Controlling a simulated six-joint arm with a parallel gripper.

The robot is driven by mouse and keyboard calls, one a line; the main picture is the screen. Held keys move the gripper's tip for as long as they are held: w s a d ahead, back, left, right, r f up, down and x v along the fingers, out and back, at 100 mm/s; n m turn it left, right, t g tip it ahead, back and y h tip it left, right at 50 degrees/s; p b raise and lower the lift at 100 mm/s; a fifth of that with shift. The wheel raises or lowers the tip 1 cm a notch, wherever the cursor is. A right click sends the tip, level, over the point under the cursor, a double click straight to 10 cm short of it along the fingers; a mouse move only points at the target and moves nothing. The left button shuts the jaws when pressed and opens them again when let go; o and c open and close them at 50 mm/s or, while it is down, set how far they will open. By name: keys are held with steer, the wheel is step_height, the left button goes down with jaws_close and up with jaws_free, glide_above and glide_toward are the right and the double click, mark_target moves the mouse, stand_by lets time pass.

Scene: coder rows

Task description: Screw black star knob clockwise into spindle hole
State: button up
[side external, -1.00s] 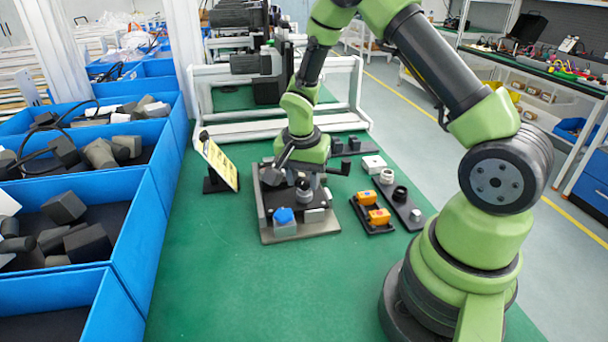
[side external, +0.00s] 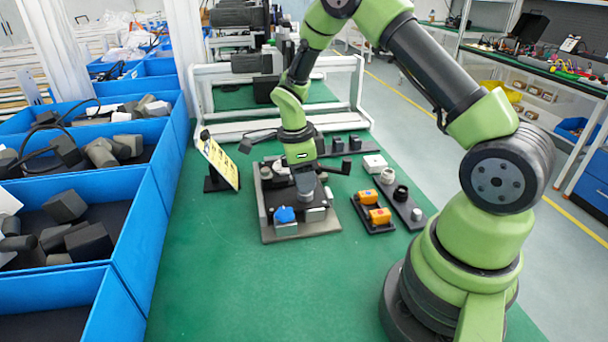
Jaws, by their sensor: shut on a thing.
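My gripper (side external: 304,183) points down over the grey fixture plate (side external: 268,238) in the middle of the green bench. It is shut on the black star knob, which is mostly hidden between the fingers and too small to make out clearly. The fingers are low, close to the spindle area of the fixture. The spindle hole is hidden beneath the gripper, so I cannot tell how deep the knob sits.
A yellow card on a stand (side external: 220,163) is left of the fixture. A dark tray (side external: 360,217) with orange parts (side external: 380,216) and a strip with round parts (side external: 408,214) are right. Blue bins (side external: 125,240) line the left. The front of the green mat (side external: 250,290) is clear.

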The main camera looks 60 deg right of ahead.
steer(key=m, duration=0.3)
steer(key=m+y, duration=0.1)
steer(key=m, duration=0.3)
steer(key=shift+d, duration=0.15)
steer(key=m, duration=0.5)
steer(key=shift+m+y, duration=0.4)
steer(key=o, duration=1)
steer(key=shift+s, duration=0.1)
